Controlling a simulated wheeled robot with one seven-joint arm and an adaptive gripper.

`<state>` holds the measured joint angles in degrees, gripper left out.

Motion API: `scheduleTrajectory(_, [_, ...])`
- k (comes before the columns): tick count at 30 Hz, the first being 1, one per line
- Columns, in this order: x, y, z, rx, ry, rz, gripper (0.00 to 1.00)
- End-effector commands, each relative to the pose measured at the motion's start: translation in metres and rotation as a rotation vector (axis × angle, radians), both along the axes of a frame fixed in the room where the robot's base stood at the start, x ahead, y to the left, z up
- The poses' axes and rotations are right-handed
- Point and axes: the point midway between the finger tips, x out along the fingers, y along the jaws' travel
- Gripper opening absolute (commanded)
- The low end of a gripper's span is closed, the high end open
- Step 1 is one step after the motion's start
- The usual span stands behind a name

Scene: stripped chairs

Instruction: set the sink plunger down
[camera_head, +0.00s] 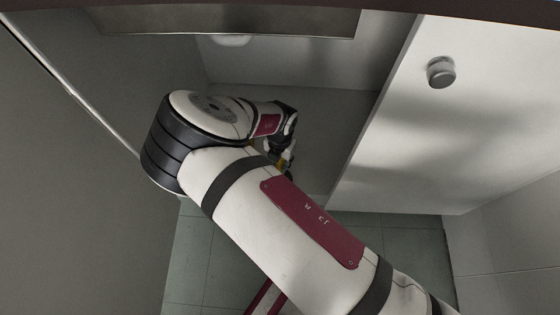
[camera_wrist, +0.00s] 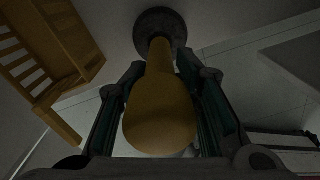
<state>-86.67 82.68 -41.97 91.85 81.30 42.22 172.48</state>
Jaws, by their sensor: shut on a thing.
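The sink plunger (camera_wrist: 160,110) has a yellow-brown handle and a dark round cup at its far end in the wrist view. My gripper (camera_wrist: 170,85) has a finger on each side of the handle and is shut on it. The cup points away from my wrist. I cannot tell whether the cup touches a surface. In the head view my gripper (camera_head: 284,160) is small and partly hidden behind my arm, with only a little yellow showing by it.
A wooden slatted chair (camera_wrist: 50,50) shows at the left of the wrist view. In the head view a white panel (camera_head: 475,120) with a round knob (camera_head: 441,72) stands to the right of my arm. Grey walls close in around it. Green-grey floor tiles (camera_head: 415,245) show below.

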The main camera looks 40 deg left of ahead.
Motion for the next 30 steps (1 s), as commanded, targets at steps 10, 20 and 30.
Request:
scheduleTrajectory(10, [0.000,0.000,-0.003,0.000,0.000,0.000,0.53])
scheduleTrajectory(20, [0.000,0.000,0.007,0.000,-0.001,0.000,0.53])
scheduleTrajectory(30, [0.000,0.000,0.075,0.000,-0.001,0.001,0.53])
